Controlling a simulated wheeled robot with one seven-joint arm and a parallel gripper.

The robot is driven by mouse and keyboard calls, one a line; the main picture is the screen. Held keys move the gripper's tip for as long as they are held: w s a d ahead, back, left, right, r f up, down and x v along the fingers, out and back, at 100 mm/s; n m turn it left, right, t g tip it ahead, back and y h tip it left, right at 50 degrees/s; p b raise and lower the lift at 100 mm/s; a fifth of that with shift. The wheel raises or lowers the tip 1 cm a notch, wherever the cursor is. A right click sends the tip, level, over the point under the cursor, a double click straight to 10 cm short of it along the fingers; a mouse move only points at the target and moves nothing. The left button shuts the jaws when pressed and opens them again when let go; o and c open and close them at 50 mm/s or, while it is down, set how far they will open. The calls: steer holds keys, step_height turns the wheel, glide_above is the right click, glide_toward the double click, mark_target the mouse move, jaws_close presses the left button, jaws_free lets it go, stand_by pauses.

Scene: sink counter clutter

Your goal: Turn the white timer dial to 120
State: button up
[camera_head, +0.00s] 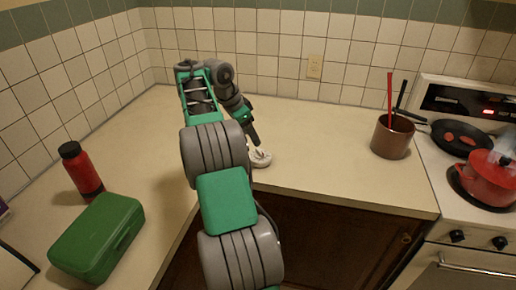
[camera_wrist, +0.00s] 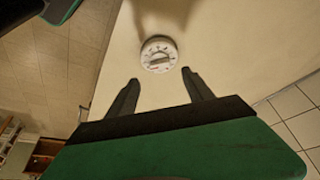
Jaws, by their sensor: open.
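The white timer dial (camera_head: 260,157) lies on the counter near its front edge, partly hidden behind my arm in the head view. In the wrist view the round white timer dial (camera_wrist: 158,54) shows its face with dark marks around the rim and a raised bar across the middle. The numbers are too small to read. My gripper (camera_wrist: 160,84) is open and empty. Its two fingers point toward the dial, one to each side of it, with their tips short of it in the picture. In the head view my gripper (camera_head: 254,138) hangs just above the dial.
A red bottle (camera_head: 82,172) and a green box (camera_head: 97,238) stand on the left counter. A brown pot with utensils (camera_head: 391,138) stands at the right, beside the stove (camera_head: 432,165) with a black pan (camera_head: 462,137) and red pot (camera_head: 488,181). The counter around the dial is clear.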

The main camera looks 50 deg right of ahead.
mark_target(259, 151)
steer(key=b+x, duration=0.4)
steer(key=x, duration=0.3)
steer(key=shift+s+d+f, duration=0.1)
steer(key=shift+d+f, duration=0.1)
steer(key=shift+f, duration=0.15)
jaws_close()
steer(key=shift+r+m+p, duration=0.35)
steer(key=shift+m+p, duration=0.05)
steer(key=shift+p, duration=0.75)
steer(key=shift+f+m, duration=0.3)
